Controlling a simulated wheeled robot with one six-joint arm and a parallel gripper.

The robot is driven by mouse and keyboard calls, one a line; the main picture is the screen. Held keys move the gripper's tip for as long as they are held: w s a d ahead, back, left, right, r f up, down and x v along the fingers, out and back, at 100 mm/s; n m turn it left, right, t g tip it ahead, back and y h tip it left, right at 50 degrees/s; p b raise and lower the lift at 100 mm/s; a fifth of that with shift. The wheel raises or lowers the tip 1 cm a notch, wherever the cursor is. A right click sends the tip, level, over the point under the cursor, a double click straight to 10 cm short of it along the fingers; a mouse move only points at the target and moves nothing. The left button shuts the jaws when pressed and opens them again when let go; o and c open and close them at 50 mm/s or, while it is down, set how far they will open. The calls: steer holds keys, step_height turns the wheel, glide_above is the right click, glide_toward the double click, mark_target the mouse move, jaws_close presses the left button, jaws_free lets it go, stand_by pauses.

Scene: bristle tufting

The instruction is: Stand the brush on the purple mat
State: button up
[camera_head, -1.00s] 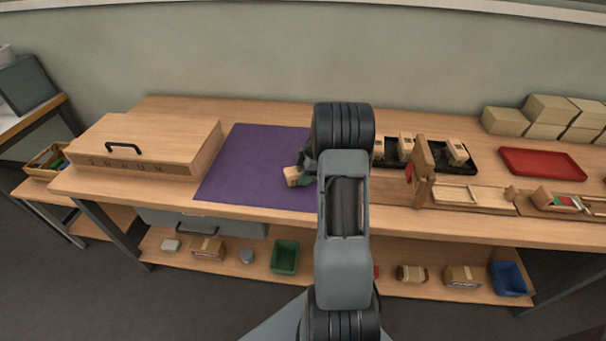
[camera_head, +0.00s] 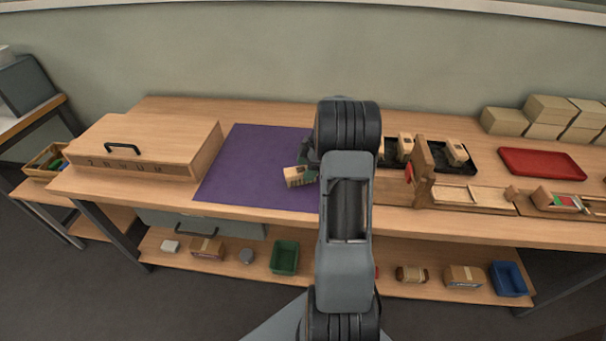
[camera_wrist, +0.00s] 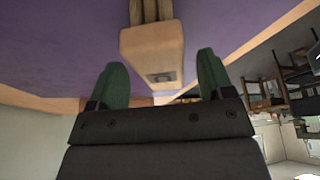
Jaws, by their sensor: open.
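The brush (camera_head: 299,176) shows as a pale wooden block with dark marks at the front right of the purple mat (camera_head: 245,165). In the wrist view the brush (camera_wrist: 152,42) lies beyond and between the fingertips, with brown strips running out of the top of the picture. My gripper (camera_wrist: 162,62) has two green fingers, spread apart, with a gap beside the block. In the head view my gripper (camera_head: 309,163) is just right of the brush, partly hidden by my arm. I cannot tell whether the brush rests fully on the mat.
A wooden lidded box (camera_head: 140,145) stands left of the mat. Black trays with wooden blocks (camera_head: 457,152), a wooden upright (camera_head: 423,168) and a red tray (camera_head: 542,163) are to the right. The mat's left and middle are clear. Small bins and boxes stand on the lower shelf (camera_head: 330,272).

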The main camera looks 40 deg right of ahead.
steer(key=v, duration=0.8)
steer(key=s+a+r+m+h, duration=0.1)
steer(key=s+a+r+m, duration=0.15)
steer(key=a, duration=0.55)
steer(key=s+a+r+m+h, duration=0.1)
steer(key=s+a+r+m, duration=0.2)
steer(key=a, duration=0.5)
steer(key=s+a+m+t+h, duration=0.1)
steer(key=s+a+m+h, duration=0.1)
steer(key=s+a+m, duration=0.6)
steer(key=shift+s+a+f+t, duration=0.3)
steer(key=shift+s+a+f, duration=0.1)
steer(key=shift+s+a, duration=1.2)
steer(key=shift+w+a, duration=0.15)
steer(key=shift+w, duration=0.05)
